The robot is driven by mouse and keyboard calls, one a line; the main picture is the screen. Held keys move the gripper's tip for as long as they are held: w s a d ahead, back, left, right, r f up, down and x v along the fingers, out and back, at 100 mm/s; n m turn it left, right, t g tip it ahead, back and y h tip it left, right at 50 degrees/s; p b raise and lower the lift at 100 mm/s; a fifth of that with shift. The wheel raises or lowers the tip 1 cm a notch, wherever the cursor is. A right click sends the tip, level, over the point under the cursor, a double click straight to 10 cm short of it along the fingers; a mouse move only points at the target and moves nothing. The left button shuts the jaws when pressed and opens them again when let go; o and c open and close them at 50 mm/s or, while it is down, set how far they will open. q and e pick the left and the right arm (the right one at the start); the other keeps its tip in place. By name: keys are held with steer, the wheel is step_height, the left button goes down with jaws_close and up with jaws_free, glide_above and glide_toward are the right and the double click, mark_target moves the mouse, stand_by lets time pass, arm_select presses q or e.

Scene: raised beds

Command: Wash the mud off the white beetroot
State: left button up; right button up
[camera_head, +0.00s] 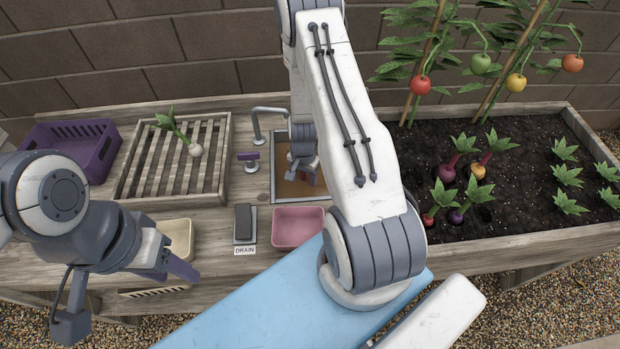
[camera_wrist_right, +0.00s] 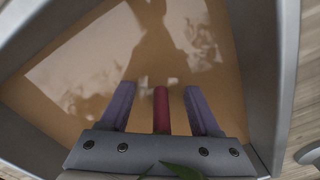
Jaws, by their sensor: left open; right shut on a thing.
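My right gripper (camera_head: 303,165) reaches into the sink basin (camera_wrist_right: 60,95), which holds brown, murky water. In the right wrist view its two purple fingers (camera_wrist_right: 160,105) are shut on a dark red stalk (camera_wrist_right: 161,112), with green leaf (camera_wrist_right: 182,170) at the near end. The root below the stalk is hidden in the water, so its colour and mud cannot be told. A white bulb with green leaves (camera_head: 194,149) lies on the slatted rack (camera_head: 128,186). My left gripper (camera_head: 175,267) is open and empty near the cream tray (camera_head: 186,227).
A DRAIN pedal (camera_head: 244,220) and a pink tray (camera_head: 297,227) lie in front. A purple crate (camera_head: 102,152) stands left. The soil bed (camera_head: 530,150) holds several vegetables at right.

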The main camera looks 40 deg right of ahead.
steer(key=shift+d, duration=0.1)
steer(key=shift+s+d+b, duration=0.65)
steer(key=shift+s+d, duration=0.05)
steer(key=shift+d, duration=0.35)
steer(key=shift+s+d, duration=0.3)
steer(key=shift+d, duration=0.2)
steer(key=shift+s+d, duration=0.3)
steer(key=shift+d, duration=0.2)
step_height(320, 180, up, 17)
steer(key=p, duration=1.5)
steer(key=shift+p, duration=0.35)
